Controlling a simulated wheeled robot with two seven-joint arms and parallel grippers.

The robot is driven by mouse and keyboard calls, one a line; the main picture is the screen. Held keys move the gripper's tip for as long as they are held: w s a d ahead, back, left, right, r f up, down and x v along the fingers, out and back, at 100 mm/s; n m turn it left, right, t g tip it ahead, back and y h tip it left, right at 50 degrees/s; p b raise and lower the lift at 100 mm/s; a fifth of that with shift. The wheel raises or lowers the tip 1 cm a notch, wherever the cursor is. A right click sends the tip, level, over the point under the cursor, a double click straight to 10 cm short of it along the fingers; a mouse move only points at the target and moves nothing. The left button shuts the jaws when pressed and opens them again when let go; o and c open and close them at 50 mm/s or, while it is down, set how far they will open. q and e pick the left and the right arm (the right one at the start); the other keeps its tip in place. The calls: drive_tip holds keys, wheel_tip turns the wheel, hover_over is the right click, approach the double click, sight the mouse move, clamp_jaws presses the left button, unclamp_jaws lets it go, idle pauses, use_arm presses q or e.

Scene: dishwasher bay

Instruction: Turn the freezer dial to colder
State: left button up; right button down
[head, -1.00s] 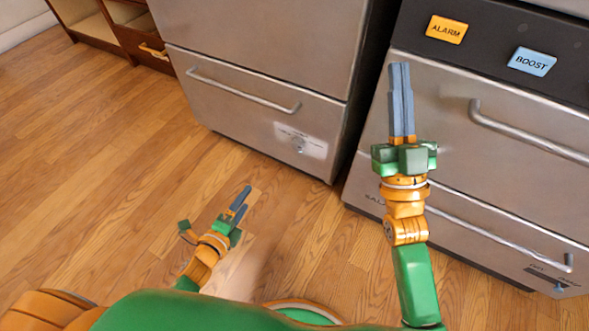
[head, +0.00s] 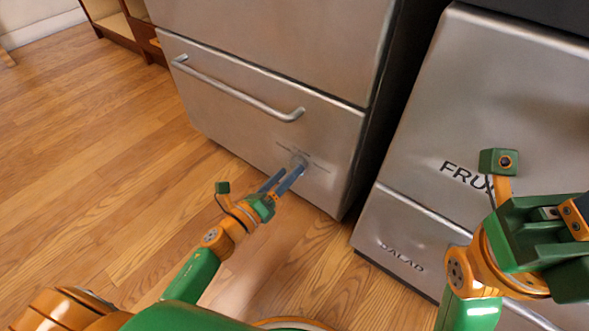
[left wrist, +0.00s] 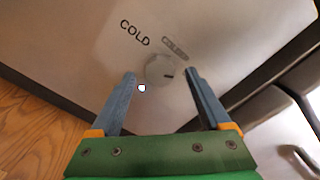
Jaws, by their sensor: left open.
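The freezer dial (left wrist: 160,69) is a small round grey knob low on the steel drawer front, with a dark mark toward its right side. The word COLD (left wrist: 135,33) is printed beside it, with a small darker label next to that. In the head view the dial (head: 298,160) is partly hidden by my left fingers. My left gripper (head: 284,180) is open, its blue-grey fingertips near the dial. In the left wrist view the fingers (left wrist: 160,76) stand on either side of the dial; I cannot tell whether they touch it. My right gripper is at the right edge, its fingers out of frame.
The freezer drawer has a bar handle (head: 235,90) above the dial. To the right, across a dark gap, stands another steel unit with a SALAD drawer (head: 400,256). The wooden floor (head: 90,170) at left is clear.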

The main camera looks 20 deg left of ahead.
sight(297, 160)
use_arm(q)
drive_tip(key=shift+x, duration=1.15)
drive_tip(key=shift+c, duration=0.3)
clamp_jaws()
